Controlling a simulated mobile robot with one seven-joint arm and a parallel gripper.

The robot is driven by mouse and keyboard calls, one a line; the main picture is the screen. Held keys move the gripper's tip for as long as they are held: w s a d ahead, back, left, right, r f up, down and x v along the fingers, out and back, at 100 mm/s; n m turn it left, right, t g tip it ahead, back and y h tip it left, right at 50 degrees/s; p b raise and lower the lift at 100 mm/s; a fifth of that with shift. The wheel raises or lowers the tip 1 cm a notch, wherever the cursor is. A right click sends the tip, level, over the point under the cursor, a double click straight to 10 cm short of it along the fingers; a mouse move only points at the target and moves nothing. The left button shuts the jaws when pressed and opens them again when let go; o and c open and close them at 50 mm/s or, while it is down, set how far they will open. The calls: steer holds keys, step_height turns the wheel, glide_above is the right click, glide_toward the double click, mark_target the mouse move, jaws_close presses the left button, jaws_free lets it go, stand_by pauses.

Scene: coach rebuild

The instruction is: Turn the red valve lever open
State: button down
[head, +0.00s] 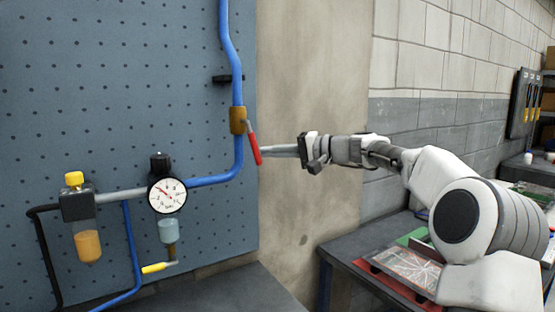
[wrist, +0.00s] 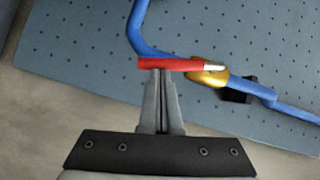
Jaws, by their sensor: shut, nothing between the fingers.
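The red valve lever (head: 253,146) hangs down along the blue pipe from the brass valve body (head: 237,120) on the pegboard, tilted slightly to the right at its lower end. In the wrist view the red lever (wrist: 170,63) lies across the picture just beyond the fingertips, with the brass valve (wrist: 208,74) to its right. My gripper (head: 268,150) is shut and empty, its tips at the lever's right side near the lower end. In the wrist view my gripper (wrist: 157,72) meets the lever's edge. The tips look touching or very close; I cannot tell which.
The blue pipe (head: 224,45) runs up the pegboard (head: 120,60). A round gauge (head: 167,195), an orange-filled bowl (head: 87,245) and a yellow lever (head: 154,268) are at lower left. A dark bench (head: 205,292) lies below. Bare wall (head: 312,80) is behind my gripper.

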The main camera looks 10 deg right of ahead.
steer(key=shift+s+a+f+m+t+y+b, duration=0.2)
steer(key=shift+a+f+m+b, duration=0.1)
steer(key=shift+a+b, duration=0.3)
steer(key=shift+s+a+f+m+t+y+b, duration=0.1)
steer(key=shift+s+a+f+m+b, duration=0.2)
steer(key=shift+b, duration=0.4)
steer(key=shift+w+a, duration=0.1)
steer(key=shift+a, duration=0.05)
